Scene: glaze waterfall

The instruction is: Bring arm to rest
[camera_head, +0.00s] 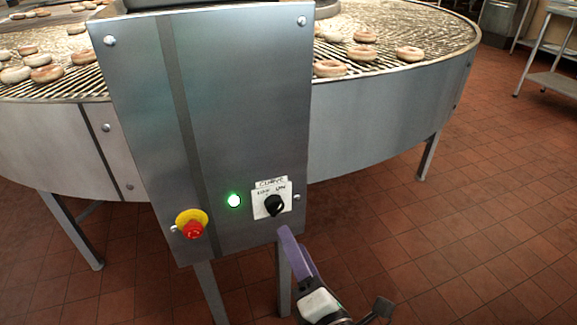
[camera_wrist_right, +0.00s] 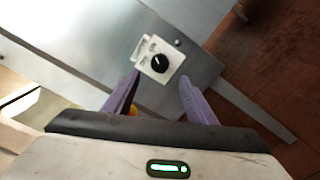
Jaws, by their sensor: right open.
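My right gripper (camera_head: 286,236) comes in from the bottom of the head view, its purple fingers just below the black rotary switch (camera_head: 274,205) on the steel control box (camera_head: 235,100). In the right wrist view my gripper (camera_wrist_right: 160,76) is open and empty, with its two purple fingers spread apart. The switch (camera_wrist_right: 159,64) shows beyond and between the fingertips, on its white label plate, and looks apart from them. My left gripper is in neither view.
A red emergency button (camera_head: 193,229) on a yellow ring and a lit green lamp (camera_head: 234,201) sit left of the switch. Behind the box, a round wire conveyor (camera_head: 440,35) carries several doughnuts. Steel legs (camera_head: 428,157) stand on the tiled floor (camera_head: 480,200), which is open at right.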

